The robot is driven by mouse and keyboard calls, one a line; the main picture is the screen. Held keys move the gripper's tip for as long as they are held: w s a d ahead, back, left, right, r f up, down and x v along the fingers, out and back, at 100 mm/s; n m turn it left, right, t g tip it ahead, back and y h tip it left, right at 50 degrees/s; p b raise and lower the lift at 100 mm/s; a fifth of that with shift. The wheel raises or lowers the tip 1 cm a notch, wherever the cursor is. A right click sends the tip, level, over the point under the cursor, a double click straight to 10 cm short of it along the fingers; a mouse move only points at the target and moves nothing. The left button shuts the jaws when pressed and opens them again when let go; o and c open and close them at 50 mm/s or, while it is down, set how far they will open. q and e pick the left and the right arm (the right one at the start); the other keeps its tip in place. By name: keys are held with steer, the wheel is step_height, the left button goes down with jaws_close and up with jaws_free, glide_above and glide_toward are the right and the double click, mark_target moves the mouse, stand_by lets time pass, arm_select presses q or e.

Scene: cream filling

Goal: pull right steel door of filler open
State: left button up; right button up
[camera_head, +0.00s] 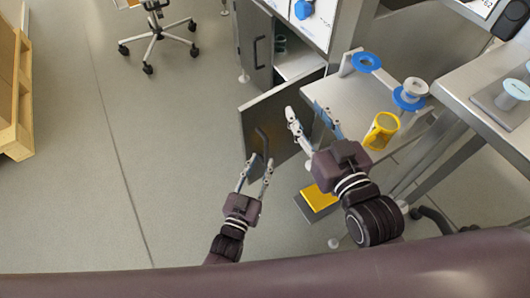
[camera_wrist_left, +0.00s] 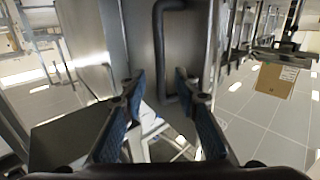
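The right steel door (camera_head: 285,108) of the filler stands swung partly out from the cabinet, its outer face toward me. Its dark bar handle (camera_head: 262,142) shows near the door's left edge. My left gripper (camera_head: 259,166) is open at the handle's lower end. In the left wrist view, the handle (camera_wrist_left: 159,45) runs down toward the gap between the spread fingers (camera_wrist_left: 160,88); contact cannot be told. My right gripper (camera_head: 314,115) is open, its fingers apart above the door's right part and the steel table's corner. No object shows between them.
The left steel door (camera_head: 255,42) stands open, with shelves visible inside the cabinet. A steel table (camera_head: 345,98) holds a yellow cup (camera_head: 381,131) and blue-rimmed spools (camera_head: 410,94). A yellow block (camera_head: 319,197) lies low below the right arm.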

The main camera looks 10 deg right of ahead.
arm_select(q)
steer(key=v, duration=0.6)
steer(key=shift+a, duration=0.1)
stand_by(0.3)
